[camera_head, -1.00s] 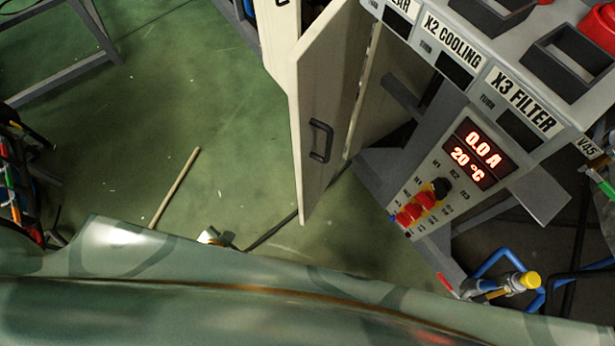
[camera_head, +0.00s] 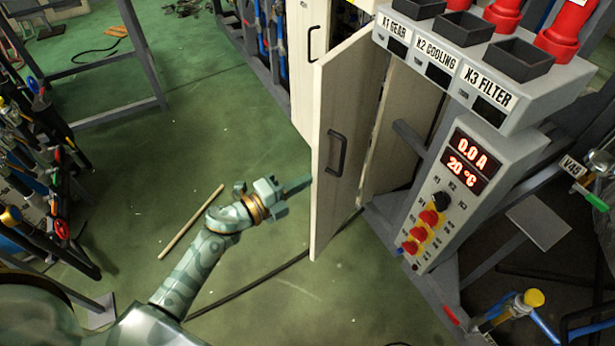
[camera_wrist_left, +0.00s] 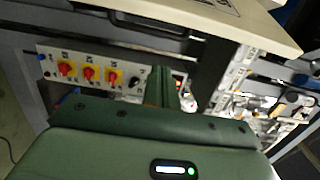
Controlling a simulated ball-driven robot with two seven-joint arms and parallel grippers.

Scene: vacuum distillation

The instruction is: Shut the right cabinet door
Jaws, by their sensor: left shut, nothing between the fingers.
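The right cabinet door (camera_head: 335,215) is a cream panel standing ajar at the centre of the head view, with a dark bar handle (camera_head: 336,153) on its face. Dark space and a pale inner panel show behind it. My left gripper (camera_head: 300,184) is shut and empty, its fingertips pointing at the door's left edge, below handle height. I cannot tell whether they touch the door. In the left wrist view the narrow shut fingers (camera_wrist_left: 166,88) point away from the camera, and a pale panel crosses the top. My right gripper is not in view.
Another cream cabinet panel (camera_head: 305,85) stands behind, at left. A control box with a red display (camera_head: 468,162) and red knobs (camera_head: 420,232) stands right of the door; the knobs also show in the left wrist view (camera_wrist_left: 88,74). A stick (camera_head: 190,222) and a cable lie on green floor.

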